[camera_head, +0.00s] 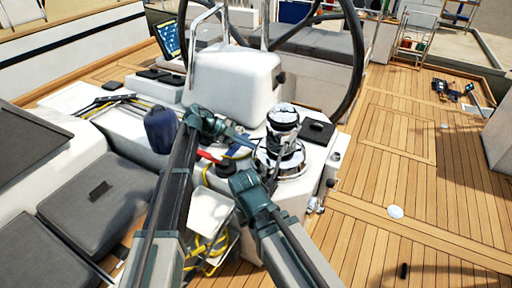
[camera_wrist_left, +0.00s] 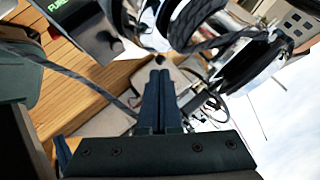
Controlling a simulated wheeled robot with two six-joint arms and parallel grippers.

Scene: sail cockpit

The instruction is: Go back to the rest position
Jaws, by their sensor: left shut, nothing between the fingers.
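My left gripper (camera_head: 246,140) is at the end of the arm coming in from the left, in front of the white steering pedestal (camera_head: 232,85) and beside the chrome winch (camera_head: 284,125). In the left wrist view its two dark fingers (camera_wrist_left: 160,80) lie together, shut with nothing between them. My right arm comes up from the bottom, its teal joint just below the winch. Its gripper is hard to make out there, and I cannot tell its jaw state.
A large dark steering wheel (camera_head: 357,60) stands behind the pedestal. A dark blue container (camera_head: 161,130) and a red-handled item (camera_head: 208,157) are close to my left arm. Yellow rope (camera_head: 205,250) hangs below. Grey cushions (camera_head: 75,215) lie left; wooden deck (camera_head: 400,165) is mostly clear on the right.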

